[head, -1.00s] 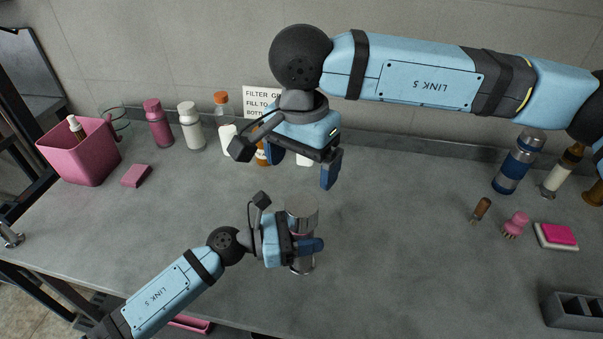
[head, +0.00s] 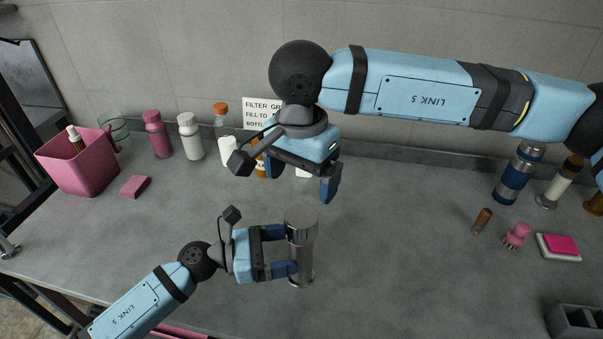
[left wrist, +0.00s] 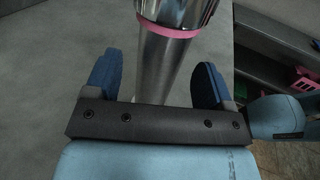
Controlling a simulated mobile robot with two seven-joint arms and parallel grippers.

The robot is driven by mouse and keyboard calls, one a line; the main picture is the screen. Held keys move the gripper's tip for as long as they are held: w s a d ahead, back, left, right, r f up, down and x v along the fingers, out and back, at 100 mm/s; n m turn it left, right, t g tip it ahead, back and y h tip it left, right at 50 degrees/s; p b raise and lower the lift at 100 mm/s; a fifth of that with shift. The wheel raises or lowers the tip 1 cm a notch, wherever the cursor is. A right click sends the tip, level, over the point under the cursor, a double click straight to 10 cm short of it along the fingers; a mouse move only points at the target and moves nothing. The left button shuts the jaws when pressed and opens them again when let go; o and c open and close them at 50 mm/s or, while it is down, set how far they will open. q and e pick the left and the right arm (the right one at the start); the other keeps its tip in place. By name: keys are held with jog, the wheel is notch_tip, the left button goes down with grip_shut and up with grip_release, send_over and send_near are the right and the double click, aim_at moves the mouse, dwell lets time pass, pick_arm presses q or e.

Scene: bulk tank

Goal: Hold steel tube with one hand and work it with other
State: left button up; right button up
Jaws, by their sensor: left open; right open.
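The steel tube (head: 301,261) stands upright on the grey worktop, with a wider steel top and a pink band below it. The tube also shows in the left wrist view (left wrist: 166,62), ahead of the fingers. My left gripper (head: 284,250) is open at the tube's left side, its blue fingertips close to the tube. I cannot tell whether they touch it. My right gripper (head: 298,180) is open and empty above the worktop, behind the tube and higher up. In the left wrist view my left gripper (left wrist: 155,85) shows both fingers spread apart.
At the back left are a pink bin (head: 85,172), a pink sponge (head: 134,186), a pink bottle (head: 158,136) and a white bottle (head: 190,138). At the right are a blue bottle (head: 517,175), brushes and a pink pad (head: 559,245).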

pick_arm(q)
jog(key=s+a+b, duration=0.1)
jog(key=a, duration=0.7)
jog(key=shift+s+a, duration=0.35)
